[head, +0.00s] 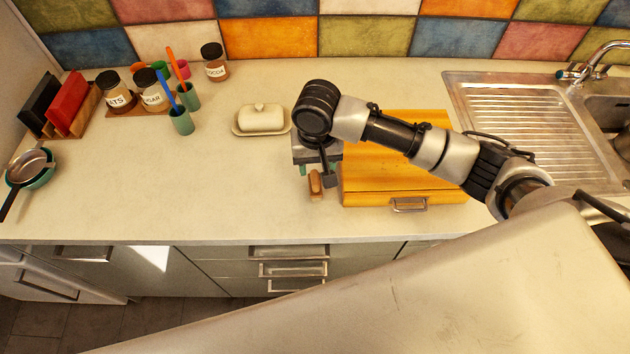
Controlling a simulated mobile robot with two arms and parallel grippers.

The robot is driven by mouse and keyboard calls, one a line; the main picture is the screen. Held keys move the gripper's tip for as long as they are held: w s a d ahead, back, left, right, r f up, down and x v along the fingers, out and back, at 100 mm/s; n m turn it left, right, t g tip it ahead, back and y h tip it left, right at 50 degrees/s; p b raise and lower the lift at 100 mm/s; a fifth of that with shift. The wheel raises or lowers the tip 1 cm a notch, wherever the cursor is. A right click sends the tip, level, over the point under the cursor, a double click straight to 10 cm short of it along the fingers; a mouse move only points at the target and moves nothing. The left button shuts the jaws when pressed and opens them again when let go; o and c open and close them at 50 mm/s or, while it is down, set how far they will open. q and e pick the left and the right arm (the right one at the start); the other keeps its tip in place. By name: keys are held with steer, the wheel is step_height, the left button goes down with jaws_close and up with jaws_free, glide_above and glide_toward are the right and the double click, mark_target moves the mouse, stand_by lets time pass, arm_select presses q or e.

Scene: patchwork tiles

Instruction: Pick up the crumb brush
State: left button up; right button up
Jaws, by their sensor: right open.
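A small brown wooden piece, which looks like the crumb brush (315,184), lies on the counter just left of the yellow wooden box. Its far part is hidden under my right gripper. My right gripper (318,170) is open and points down over the brush's far end. The picture does not show clearly whether the fingers touch it. My left gripper is not in view.
The yellow wooden box (390,180) with a metal handle stands close on the right. A butter dish (262,118) stands behind left. Jars, cups and a red rack item (67,101) are farther left. The counter's front left (180,200) is clear. A sink (605,110) is at right.

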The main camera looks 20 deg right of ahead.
mark_target(315, 177)
steer(key=shift+w+f, duration=0.3)
steer(key=shift+f, duration=0.45)
step_height(315, 177, down, 4)
steer(key=shift+f+p, duration=0.2)
steer(key=shift+p, duration=0.7)
steer(key=shift+f, duration=0.2)
steer(key=c, duration=0.9)
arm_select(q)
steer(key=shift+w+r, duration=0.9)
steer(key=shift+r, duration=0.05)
arm_select(e)
jaws_close()
